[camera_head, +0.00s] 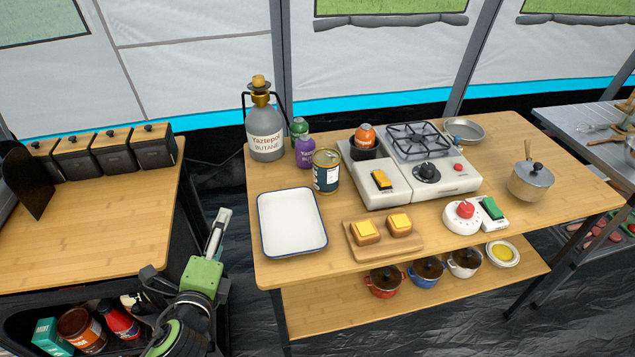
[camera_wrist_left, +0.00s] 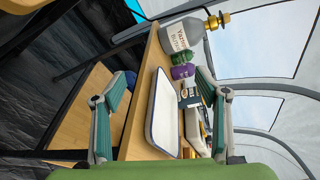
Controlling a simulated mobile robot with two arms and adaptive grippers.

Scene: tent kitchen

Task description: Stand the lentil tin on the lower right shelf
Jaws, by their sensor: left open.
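A tin with a dark label (camera_head: 326,172) stands upright on the middle wooden table, behind the white tray; I cannot read its label well enough to confirm lentils. In the left wrist view the tin (camera_wrist_left: 190,96) is partly hidden by a finger. A lower wooden shelf (camera_head: 318,312) lies under this table, with its front left part bare. My left gripper (camera_head: 220,222) is off the table's left edge, apart from the tin. It is open and empty, also in the left wrist view (camera_wrist_left: 165,76). My right gripper is not in view.
The white tray (camera_head: 291,224) and a board with two toasts (camera_head: 384,247) lie before the tin. A butane bottle (camera_head: 265,132), small green and purple bottles (camera_head: 305,151) and a stove (camera_head: 408,173) are close around it. Several pots (camera_head: 426,271) stand on the lower shelf.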

